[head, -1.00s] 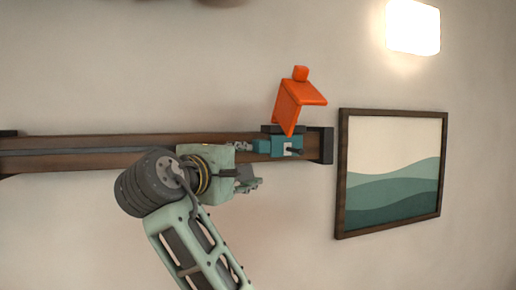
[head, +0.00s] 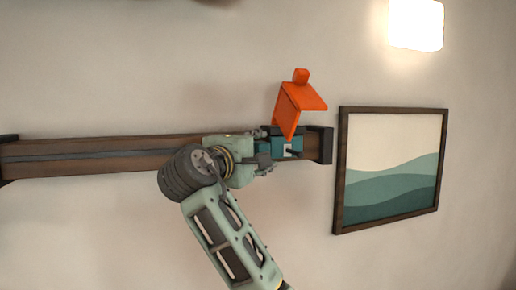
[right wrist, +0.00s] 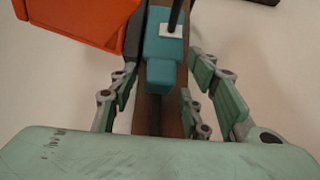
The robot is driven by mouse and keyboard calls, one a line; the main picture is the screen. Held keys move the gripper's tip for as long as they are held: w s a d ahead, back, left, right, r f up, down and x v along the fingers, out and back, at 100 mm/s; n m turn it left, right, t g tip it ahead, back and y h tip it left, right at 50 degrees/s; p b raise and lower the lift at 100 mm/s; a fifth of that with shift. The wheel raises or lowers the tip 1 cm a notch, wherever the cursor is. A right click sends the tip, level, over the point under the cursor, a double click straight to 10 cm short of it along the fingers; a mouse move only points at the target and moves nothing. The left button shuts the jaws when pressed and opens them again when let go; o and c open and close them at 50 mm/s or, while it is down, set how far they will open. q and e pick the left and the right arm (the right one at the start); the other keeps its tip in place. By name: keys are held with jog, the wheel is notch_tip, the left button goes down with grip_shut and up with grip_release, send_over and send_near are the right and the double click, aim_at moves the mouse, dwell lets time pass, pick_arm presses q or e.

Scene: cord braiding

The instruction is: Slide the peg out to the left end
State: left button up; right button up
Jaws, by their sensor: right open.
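A teal block (head: 274,147) with a white patch and a short dark peg (head: 292,152) sits near the right end of a wooden rail (head: 95,158) on the wall. In the right wrist view the teal block (right wrist: 164,48) has a narrower tab (right wrist: 161,75) pointing toward my palm, and the dark peg (right wrist: 175,16) rises from the white patch. My right gripper (head: 260,158) is just left of the block in the head view. In the wrist view my right gripper (right wrist: 162,82) is open, its fingers on either side of the tab with gaps. My left gripper is out of view.
An orange angled piece (head: 299,101) with a small knob stands above the block, close to my finger in the wrist view. A dark end stop (head: 326,145) closes the rail's right end. A framed picture (head: 342,205) hangs to the right. The rail's left stretch is clear.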

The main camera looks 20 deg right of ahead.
jog(key=shift+c, duration=0.2)
grip_shut()
jog(key=shift+d+f, duration=0.1)
